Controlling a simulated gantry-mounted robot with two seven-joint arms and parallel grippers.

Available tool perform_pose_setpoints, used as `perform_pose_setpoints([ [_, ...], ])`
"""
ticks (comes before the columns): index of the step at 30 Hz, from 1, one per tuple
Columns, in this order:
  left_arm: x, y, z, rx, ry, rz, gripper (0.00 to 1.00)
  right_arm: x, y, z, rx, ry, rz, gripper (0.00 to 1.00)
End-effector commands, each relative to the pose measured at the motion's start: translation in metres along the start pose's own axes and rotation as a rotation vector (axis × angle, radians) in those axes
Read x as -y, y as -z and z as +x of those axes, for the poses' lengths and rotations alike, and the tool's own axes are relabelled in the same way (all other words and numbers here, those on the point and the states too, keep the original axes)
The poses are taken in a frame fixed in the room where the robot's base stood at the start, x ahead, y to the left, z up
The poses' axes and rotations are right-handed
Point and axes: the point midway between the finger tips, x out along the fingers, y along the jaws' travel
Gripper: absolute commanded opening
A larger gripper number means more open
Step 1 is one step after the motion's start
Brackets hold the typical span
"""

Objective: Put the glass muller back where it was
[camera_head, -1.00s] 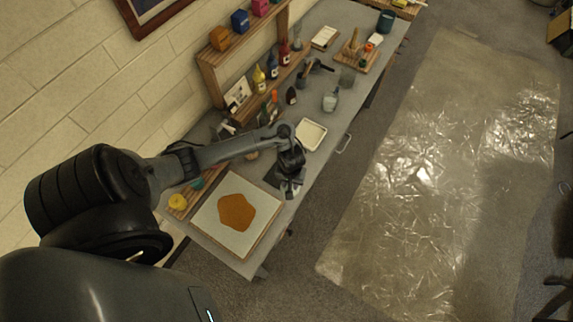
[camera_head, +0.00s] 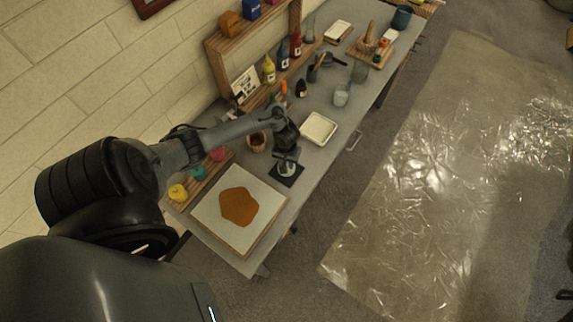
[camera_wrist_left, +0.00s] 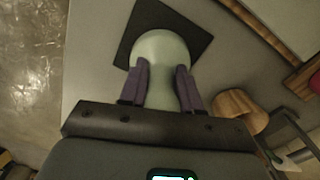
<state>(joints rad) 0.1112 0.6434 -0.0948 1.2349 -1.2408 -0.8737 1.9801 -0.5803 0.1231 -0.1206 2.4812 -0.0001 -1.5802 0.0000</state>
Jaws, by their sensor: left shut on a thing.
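The glass muller (camera_wrist_left: 163,48) is pale, greenish and translucent. In the left wrist view it is between the two purple-grey fingers of my left gripper (camera_wrist_left: 161,88), which is shut on it. Its wide round end lies over a dark square mat (camera_wrist_left: 199,37). In the head view my left gripper (camera_head: 287,156) is above the mat (camera_head: 292,180), with the muller (camera_head: 287,170) showing below it. I cannot tell whether the muller touches the mat. My right gripper is not in view.
A pale slab (camera_head: 208,208) with an orange-brown patch lies in front of the mat. A white tray (camera_head: 319,128) is behind it to the right. A wooden bowl (camera_wrist_left: 238,108) stands near the gripper. A glass jar (camera_head: 341,95) and several bottles stand farther back.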

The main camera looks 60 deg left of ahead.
Motion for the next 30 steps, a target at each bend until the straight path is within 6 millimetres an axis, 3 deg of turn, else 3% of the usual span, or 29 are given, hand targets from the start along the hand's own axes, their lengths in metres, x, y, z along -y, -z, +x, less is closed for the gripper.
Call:
perform_pose_setpoints([
  [4, 0.000, 0.001, 0.015, -0.001, -0.001, 0.000, 0.00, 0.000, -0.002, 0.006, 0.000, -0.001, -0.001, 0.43],
  [18, -0.001, 0.001, 0.020, -0.002, -0.001, -0.001, 0.00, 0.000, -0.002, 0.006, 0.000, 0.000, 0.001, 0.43],
  [19, 0.000, 0.000, 0.021, -0.001, 0.000, -0.001, 0.35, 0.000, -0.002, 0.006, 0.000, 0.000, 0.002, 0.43],
  [21, 0.000, 0.000, 0.021, -0.001, 0.000, -0.001, 0.46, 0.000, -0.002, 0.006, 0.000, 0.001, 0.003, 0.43],
  [24, 0.000, 0.000, 0.021, 0.000, 0.000, 0.000, 0.57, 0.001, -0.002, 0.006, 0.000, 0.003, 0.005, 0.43],
  [30, 0.000, 0.000, 0.021, 0.000, 0.000, 0.000, 0.57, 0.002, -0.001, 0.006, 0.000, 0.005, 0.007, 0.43],
])
